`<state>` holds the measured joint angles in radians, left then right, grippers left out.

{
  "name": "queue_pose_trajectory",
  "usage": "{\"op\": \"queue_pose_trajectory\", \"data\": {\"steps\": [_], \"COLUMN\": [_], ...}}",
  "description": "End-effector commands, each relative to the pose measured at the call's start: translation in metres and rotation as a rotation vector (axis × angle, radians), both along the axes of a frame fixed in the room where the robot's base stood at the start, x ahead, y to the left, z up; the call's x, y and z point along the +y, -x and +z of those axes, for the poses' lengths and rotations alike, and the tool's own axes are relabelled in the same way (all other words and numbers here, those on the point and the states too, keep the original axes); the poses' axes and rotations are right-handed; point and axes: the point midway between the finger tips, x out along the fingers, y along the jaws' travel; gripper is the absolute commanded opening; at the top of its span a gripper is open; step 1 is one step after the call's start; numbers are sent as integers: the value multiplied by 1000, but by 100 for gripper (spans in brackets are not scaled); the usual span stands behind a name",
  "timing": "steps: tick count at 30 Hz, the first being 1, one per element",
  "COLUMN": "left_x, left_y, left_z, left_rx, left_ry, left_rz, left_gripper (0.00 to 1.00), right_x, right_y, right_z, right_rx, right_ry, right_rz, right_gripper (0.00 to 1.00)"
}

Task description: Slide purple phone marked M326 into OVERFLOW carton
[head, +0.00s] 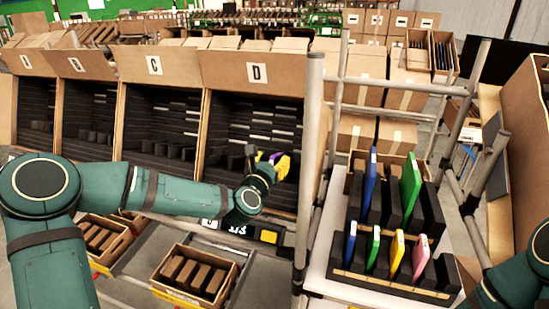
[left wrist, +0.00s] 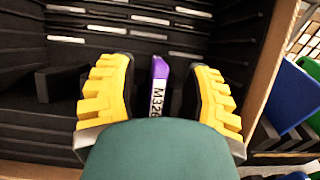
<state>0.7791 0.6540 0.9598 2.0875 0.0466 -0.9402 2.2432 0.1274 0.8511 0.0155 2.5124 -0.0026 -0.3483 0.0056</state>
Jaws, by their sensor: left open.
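The purple phone (left wrist: 158,85) marked M326 stands on edge between the two yellow fingers of my left gripper (left wrist: 160,95) in the left wrist view. The fingers are open, one on each side of it, with dark gaps between. In the head view, my left gripper (head: 268,164) is at the mouth of the tilted carton marked D (head: 255,75), right of the carton marked C (head: 155,66). A bit of purple shows beside the fingers there. The phone's lower part is hidden by my wrist. I cannot read an OVERFLOW label on any carton. My right gripper is out of view.
A black slotted rack (head: 390,282) with blue, green, yellow and pink phones stands on a white table at right. A grey pipe frame (head: 312,150) rises between it and the cartons. Low bins (head: 195,276) stand below. Carton D's side wall (left wrist: 268,70) is close right of my left gripper.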

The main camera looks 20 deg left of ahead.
Motion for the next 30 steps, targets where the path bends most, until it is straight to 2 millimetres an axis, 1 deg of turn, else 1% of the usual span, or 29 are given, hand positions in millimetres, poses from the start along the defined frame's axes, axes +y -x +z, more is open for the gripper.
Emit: {"op": "queue_pose_trajectory", "data": {"steps": [1, 3, 6, 11, 18, 20, 21, 22, 23, 30], "left_x": [-1, -1, -1, -1, -1, -1, -1, -1, -1, -1], "left_y": [-7, -14, -22, -26, -26, -26, -26, -26, -26, -26], "left_z": [0, 0, 0, 0, 0, 0, 0, 0, 0, 0], "left_rx": [0, 0, 0, 1, 1, 1, 1, 1, 1, 0], "left_ry": [2, 1, 0, 0, -1, -1, -1, -1, -1, -1], "left_rz": [-1, 0, -1, -1, -1, -1, -1, -1, -1, 0], "left_gripper": [49, 49, 49, 49, 48, 27, 13, 3, 0, 0], "right_x": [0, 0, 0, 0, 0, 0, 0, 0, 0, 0], "right_y": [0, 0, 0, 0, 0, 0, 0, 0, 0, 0], "right_z": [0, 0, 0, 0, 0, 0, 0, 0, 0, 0], "right_rx": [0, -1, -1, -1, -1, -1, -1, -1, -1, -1], "right_ry": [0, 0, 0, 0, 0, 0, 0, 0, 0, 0], "right_rz": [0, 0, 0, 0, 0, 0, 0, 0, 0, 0], "right_gripper": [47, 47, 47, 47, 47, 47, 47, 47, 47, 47]}}
